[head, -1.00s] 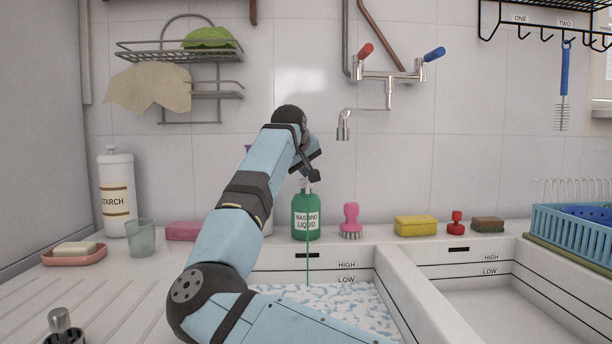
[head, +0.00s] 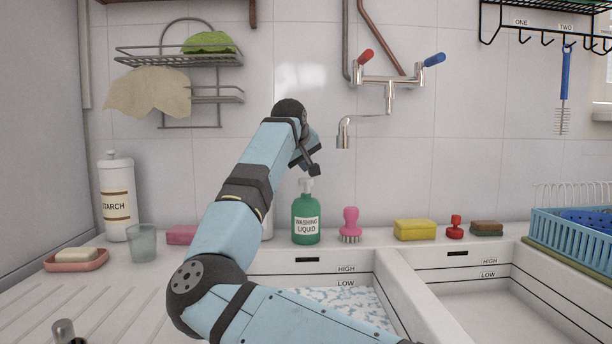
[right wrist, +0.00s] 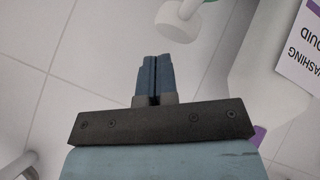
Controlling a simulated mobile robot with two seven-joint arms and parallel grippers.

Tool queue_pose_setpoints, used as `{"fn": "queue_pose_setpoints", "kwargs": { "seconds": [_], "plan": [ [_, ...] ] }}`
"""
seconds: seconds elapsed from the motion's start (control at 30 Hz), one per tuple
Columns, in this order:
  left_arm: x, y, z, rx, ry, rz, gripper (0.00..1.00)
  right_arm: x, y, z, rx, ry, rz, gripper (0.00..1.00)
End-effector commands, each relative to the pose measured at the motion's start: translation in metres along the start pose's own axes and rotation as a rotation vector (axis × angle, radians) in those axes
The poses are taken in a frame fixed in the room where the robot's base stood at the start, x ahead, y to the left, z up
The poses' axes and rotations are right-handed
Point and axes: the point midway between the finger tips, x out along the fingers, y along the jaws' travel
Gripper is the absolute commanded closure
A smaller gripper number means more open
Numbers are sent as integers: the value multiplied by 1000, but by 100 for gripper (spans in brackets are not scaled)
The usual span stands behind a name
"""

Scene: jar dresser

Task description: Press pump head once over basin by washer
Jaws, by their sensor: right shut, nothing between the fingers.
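The green washing liquid bottle (head: 306,220) stands upright on the ledge behind the left basin. Its pale pump head (head: 306,185) is on top. My right gripper (head: 315,170) is shut and empty, just above the pump head in the head view; whether they touch is not clear. The left basin (head: 330,256) has white suds on blue below. My left gripper is not in view.
A pink brush (head: 350,226) and a yellow sponge (head: 415,230) stand to the bottle's right. A tap spout (head: 343,136) hangs above. A glass (head: 142,243), soap dish (head: 76,260) and starch bottle (head: 117,200) are at left. The right basin (head: 485,305) looks empty.

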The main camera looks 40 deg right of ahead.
Motion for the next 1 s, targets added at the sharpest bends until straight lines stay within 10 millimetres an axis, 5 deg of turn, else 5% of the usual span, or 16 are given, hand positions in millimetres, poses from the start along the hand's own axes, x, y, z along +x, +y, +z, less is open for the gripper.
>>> {"fn": "queue_pose_setpoints", "kwargs": {
  "seconds": [0.33, 0.8, 1.0],
  "plan": [
    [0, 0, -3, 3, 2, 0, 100, -2, 2, -2, 0, 0, 0, 100],
    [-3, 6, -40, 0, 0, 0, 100, -34, 25, -24, 0, 1, 1, 100],
    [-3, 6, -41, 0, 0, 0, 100, -35, 26, -25, 0, 0, 1, 100]
  ]
}}
